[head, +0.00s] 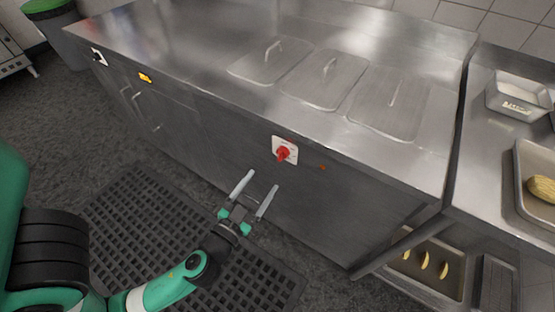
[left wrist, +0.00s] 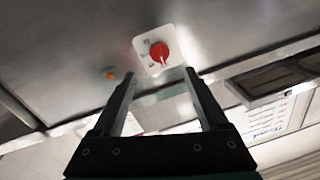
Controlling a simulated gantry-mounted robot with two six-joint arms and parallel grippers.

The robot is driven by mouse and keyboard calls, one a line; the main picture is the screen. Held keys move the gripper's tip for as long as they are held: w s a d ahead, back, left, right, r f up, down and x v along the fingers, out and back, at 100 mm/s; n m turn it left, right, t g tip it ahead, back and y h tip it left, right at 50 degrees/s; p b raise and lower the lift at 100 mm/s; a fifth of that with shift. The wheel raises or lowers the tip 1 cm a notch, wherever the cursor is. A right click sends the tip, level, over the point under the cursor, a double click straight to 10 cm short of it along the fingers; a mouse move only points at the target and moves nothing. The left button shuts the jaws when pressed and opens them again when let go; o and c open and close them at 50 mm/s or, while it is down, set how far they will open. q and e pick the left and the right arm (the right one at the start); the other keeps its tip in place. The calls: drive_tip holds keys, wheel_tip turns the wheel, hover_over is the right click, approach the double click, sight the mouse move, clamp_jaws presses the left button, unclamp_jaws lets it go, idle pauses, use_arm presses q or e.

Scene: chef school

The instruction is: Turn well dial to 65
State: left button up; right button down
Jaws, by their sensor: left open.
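The well dial (head: 283,153) is a red knob on a white square plate, set in the steel front of the counter in the head view. It also shows at the top middle of the left wrist view (left wrist: 159,52), beyond the fingers. Its markings are too small to read. My left gripper (head: 258,190) is open and empty, below and a little left of the dial, with its fingers pointing up toward the counter front. The fingers are apart from the dial. My right gripper is not in view.
A small orange light (head: 322,168) sits right of the dial. Lidded wells (head: 326,78) are set in the counter top. A lower shelf tray (head: 424,262) with yellow pieces is at the right. A black floor mat (head: 150,215) lies below, and the space before the dial is clear.

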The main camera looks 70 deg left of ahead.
sight(279, 158)
use_arm(q)
drive_tip(key=p+x, duration=0.2)
drive_tip(key=x, duration=0.7)
drive_tip(key=shift+d+r, duration=0.1)
drive_tip(key=shift+r, duration=0.05)
drive_tip(key=shift+w+a, duration=0.35)
drive_tip(key=shift+w, duration=0.05)
clamp_jaws()
